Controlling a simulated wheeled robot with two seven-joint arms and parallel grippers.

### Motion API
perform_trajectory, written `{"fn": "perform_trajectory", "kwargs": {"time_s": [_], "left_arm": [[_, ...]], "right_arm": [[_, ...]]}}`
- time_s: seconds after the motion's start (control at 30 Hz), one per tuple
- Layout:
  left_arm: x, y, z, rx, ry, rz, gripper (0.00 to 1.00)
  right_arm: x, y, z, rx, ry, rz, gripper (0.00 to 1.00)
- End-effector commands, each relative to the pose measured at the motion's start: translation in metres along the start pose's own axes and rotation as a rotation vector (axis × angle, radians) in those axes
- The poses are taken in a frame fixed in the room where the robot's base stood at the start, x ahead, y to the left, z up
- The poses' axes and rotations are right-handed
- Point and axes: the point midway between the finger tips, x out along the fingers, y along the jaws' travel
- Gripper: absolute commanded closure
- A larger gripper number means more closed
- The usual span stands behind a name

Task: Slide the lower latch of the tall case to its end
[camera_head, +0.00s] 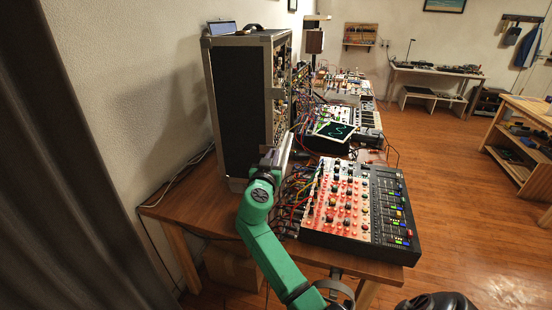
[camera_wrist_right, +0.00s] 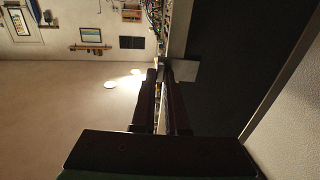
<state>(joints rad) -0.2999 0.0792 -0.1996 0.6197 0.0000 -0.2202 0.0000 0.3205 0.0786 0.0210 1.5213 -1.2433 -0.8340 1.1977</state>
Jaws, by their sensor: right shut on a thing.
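The tall case (camera_head: 238,105) stands upright at the back left of the wooden table, with dark side panels and pale metal edges. It also fills the right of the right wrist view as a dark panel (camera_wrist_right: 235,60). My right gripper (camera_head: 283,148) is at the lower part of the case's front right edge. In the right wrist view its two dark fingers (camera_wrist_right: 165,72) are shut at the metal edge, beside a pale plate (camera_wrist_right: 185,70). The fingers hide most of the lower latch, so its position along its track cannot be told.
A mixer (camera_head: 350,205) with knobs and cables stands close to the right of my right arm. A tablet (camera_head: 334,131) and more gear lie behind it on the table (camera_head: 185,205). A dark curtain (camera_head: 70,150) hangs at the left.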

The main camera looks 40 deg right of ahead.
Motion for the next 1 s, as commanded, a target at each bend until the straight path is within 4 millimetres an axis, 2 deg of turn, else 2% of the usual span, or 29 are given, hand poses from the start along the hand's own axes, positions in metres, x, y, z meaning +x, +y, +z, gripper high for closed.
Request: {"fn": "perform_trajectory", "kwargs": {"time_s": [0.03,0.1,0.4,0.53,0.67,0.9,1.0], "left_arm": [[0.0,0.0,0.0,0.0,0.0,0.0,0.5],[0.0,0.0,0.0,0.001,0.0,0.0,0.5],[0.0,0.0,0.0,0.001,0.0,0.0,0.5],[0.004,0.0,0.0,0.001,0.0,0.0,0.5],[0.013,0.0,0.001,0.001,0.0,0.0,0.5],[0.037,0.001,0.003,0.001,0.0,0.0,0.5],[0.043,0.001,0.004,0.001,0.0,0.0,0.5]], "right_arm": [[-0.001,-0.002,0.0,0.001,-0.001,-0.004,0.77],[-0.001,-0.001,0.0,0.001,-0.001,-0.004,0.57],[-0.001,0.0,0.0,0.001,0.0,-0.001,0.57],[-0.01,-0.001,0.002,0.0,0.0,-0.003,0.57],[-0.036,-0.001,0.005,0.004,-0.002,-0.003,0.57],[-0.106,-0.002,0.007,0.003,-0.003,-0.005,0.57],[-0.129,-0.002,0.005,0.002,-0.004,-0.004,0.57]]}}
